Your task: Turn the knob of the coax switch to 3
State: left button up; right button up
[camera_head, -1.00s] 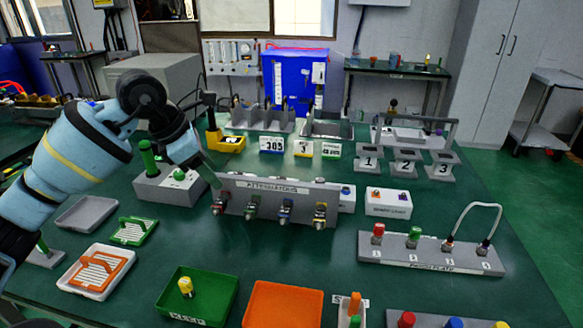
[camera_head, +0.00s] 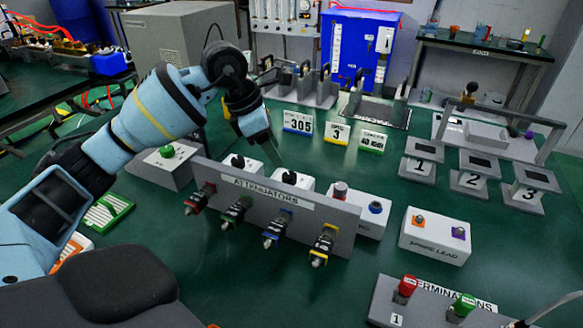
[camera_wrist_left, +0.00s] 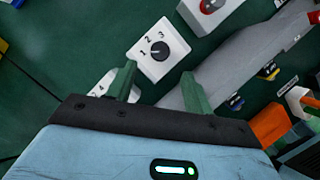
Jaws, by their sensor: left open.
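The coax switch is a white box (camera_wrist_left: 171,68) with a black knob (camera_wrist_left: 160,51) and the marks 1, 2 and 3. The knob's white line seems to point to 1 in the left wrist view. In the head view its black knob (camera_head: 289,177) shows behind the attenuators panel (camera_head: 335,224). My left gripper (camera_head: 275,155) is open and empty, just above and behind this box. In the left wrist view its two green fingers (camera_wrist_left: 158,80) are apart, with the knob beyond them, not between them. No contact shows.
A white box with a black knob (camera_head: 237,161) stands to the left, and one with a red knob (camera_head: 340,188) to the right. The attenuators panel stands in front with several coloured connectors.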

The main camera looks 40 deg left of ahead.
aim_at(289, 175)
pick_arm(q)
jog(key=x, duration=0.7)
jog(key=shift+w+d+f, duration=0.1)
jog(key=shift+d+f, duration=0.05)
jog(key=shift+f, duration=0.2)
jog(key=shift+c, duration=0.4)
jog(key=c, duration=0.9)
